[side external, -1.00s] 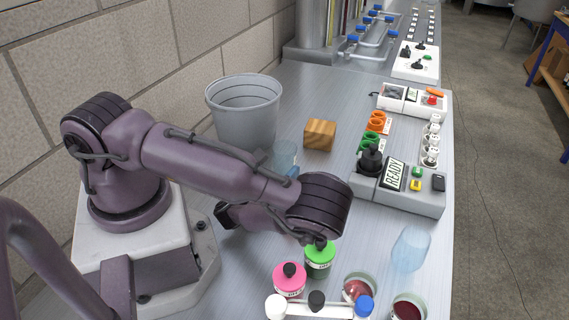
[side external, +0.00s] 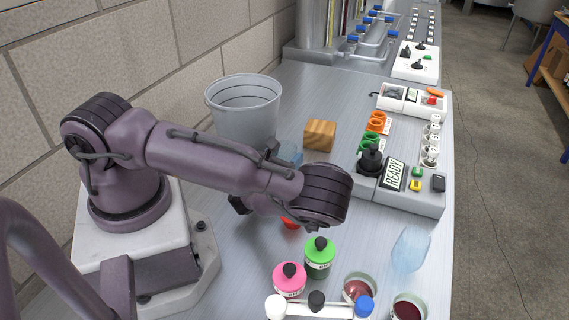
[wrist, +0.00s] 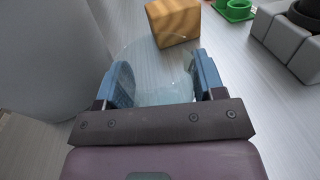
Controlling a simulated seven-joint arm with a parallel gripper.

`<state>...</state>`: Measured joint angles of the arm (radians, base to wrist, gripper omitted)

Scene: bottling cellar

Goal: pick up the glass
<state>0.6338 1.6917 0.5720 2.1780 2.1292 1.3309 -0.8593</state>
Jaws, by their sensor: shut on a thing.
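A clear, faintly blue glass (wrist: 155,92) sits between the two blue fingers of my gripper (wrist: 162,80) in the wrist view. The fingers are shut on its sides, and its outline is hard to make out. In the side view the glass (side external: 290,152) shows as a pale blue patch behind my forearm, which hides most of my gripper. I cannot tell its height above the table. A second pale blue glass (side external: 410,249) stands apart at the table's right front.
A grey bucket (side external: 246,117) is close on the left of my gripper. A wooden block (side external: 320,135) lies just beyond the glass. A green bottle (side external: 319,259), a pink bottle (side external: 289,281) and small bowls stand in front. A control panel (side external: 428,203) is at right.

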